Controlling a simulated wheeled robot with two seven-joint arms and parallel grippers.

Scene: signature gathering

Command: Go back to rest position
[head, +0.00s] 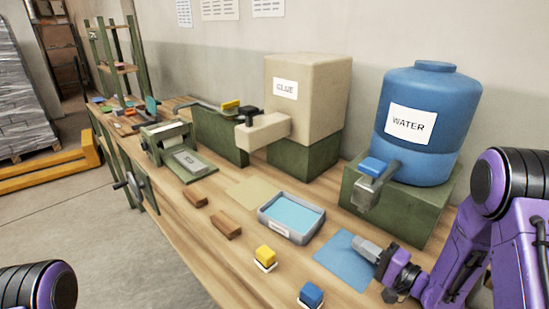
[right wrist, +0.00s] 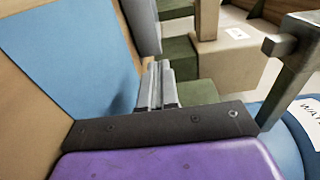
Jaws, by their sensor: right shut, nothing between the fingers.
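My right gripper (head: 366,249) is at the right of the bench in the head view, over or beside a flat blue sheet (head: 346,258). In the right wrist view its fingers (right wrist: 158,85) are together and hold nothing. The blue sheet also shows at the left of the right wrist view (right wrist: 75,60). Whether the gripper touches the sheet I cannot tell. Of my left arm only a dark and purple link shows at the bottom left of the head view; the left gripper is out of sight.
The tank's spout (head: 367,190) overhangs near my right gripper.

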